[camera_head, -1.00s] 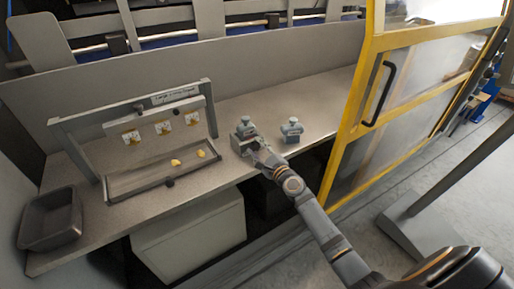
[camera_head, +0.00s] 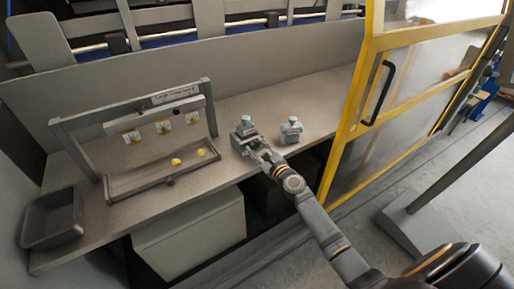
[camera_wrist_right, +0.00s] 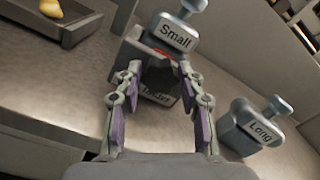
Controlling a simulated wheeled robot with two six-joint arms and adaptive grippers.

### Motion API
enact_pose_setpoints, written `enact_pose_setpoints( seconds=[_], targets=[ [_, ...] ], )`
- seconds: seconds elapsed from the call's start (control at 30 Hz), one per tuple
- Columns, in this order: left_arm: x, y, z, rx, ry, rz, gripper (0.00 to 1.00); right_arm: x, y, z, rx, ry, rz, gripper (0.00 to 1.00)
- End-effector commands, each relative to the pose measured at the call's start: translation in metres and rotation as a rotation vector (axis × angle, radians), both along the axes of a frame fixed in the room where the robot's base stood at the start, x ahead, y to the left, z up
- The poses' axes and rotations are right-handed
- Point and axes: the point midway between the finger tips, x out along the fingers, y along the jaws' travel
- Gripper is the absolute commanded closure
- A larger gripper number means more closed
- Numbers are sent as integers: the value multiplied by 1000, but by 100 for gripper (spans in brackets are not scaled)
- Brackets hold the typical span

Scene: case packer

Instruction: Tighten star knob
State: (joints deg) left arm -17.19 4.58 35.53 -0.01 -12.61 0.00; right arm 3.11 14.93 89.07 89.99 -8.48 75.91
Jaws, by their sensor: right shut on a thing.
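A grey block labelled "Small" (camera_wrist_right: 172,32) stands on the bench and shows in the head view (camera_head: 244,127). A dark knob (camera_wrist_right: 158,76) sits on its near face, above a partly covered label and below a red mark. My right gripper (camera_wrist_right: 160,70) has its fingers on both sides of this knob and is shut on it. In the head view the right gripper (camera_head: 258,150) reaches the near side of the block and hides the knob. A second grey block, labelled "Long" (camera_wrist_right: 262,128), stands to the right, apart from the gripper. My left gripper is not in view.
A grey frame with a shallow tray (camera_head: 135,184) stands to the left, holding two small yellow pieces. An empty dark bin (camera_head: 50,218) is at the bench's left end. A yellow-framed door (camera_head: 355,130) stands to the right. Bare bench lies between the tray and blocks.

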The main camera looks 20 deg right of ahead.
Motion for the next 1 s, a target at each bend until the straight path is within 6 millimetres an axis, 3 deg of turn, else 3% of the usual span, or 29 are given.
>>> enact_pose_setpoints(
  seconds=[0.17, 0.2, 0.33, 0.67, 1.0],
  targets=[
    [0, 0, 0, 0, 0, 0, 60, -1, 0, -2, 3, 5, 1, 93],
    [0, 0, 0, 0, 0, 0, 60, -1, 0, -2, 2, 4, 1, 56],
    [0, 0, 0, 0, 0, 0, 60, -1, 0, -2, 2, 3, 1, 38],
    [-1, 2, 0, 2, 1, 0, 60, -3, 0, -1, 0, 1, 0, 38],
    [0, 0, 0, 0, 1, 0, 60, -60, -8, -1, 1, 2, 1, 38]
  ],
)
